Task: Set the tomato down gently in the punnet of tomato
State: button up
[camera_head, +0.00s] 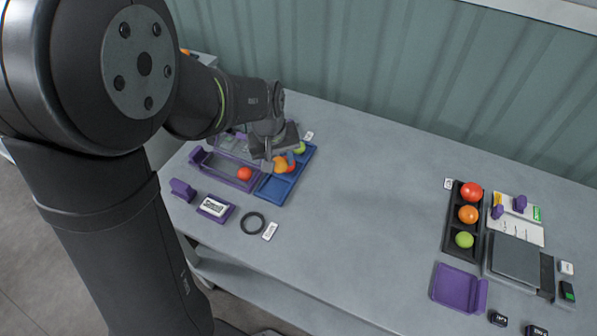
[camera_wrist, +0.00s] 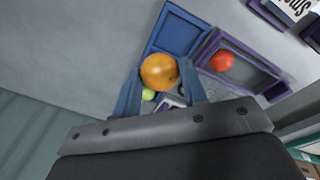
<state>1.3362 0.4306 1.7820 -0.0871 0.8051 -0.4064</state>
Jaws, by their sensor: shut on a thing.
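My gripper (camera_head: 275,158) is shut on an orange tomato (camera_head: 280,164) over the blue divided tray (camera_head: 272,190). In the wrist view the orange tomato (camera_wrist: 159,71) sits between my two fingers (camera_wrist: 160,88), in front of the blue tray (camera_wrist: 179,35). Its height above the tray is hard to tell. A purple-rimmed punnet (camera_head: 219,174) lies left of the tray with a red tomato (camera_head: 245,173) in it; the wrist view shows this red tomato (camera_wrist: 222,60) too. A green tomato (camera_head: 299,148) is in the tray's far part. A red tomato (camera_head: 291,166) shows partly behind the orange one.
A black tray (camera_head: 451,217) with red, orange and green tomatoes stands at right, near a grey scale-like plate (camera_head: 515,259) and a purple holder (camera_head: 457,289). A dark ring (camera_head: 253,223) and a purple label stand (camera_head: 215,208) lie in front. The table's middle is clear.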

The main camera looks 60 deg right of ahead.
jog(key=w+f+m, duration=0.2)
jog(key=w+m, duration=0.2)
jog(key=w, duration=1.2)
jog(key=shift+m+g, duration=0.3)
jog(key=shift+g, duration=0.1)
jog(key=shift+w+a+f, duration=0.1)
jog(key=shift+w+f, duration=0.1)
jog(key=shift+f, duration=0.8)
jog(key=shift+w+f, duration=0.15)
jog(key=shift+f, duration=0.8)
jog(key=shift+w+a+f, duration=0.1)
jog(key=shift+w+f, duration=0.1)
jog(key=shift+f, duration=0.8)
jog(key=o, duration=0.8)
jog(key=c, duration=0.3)
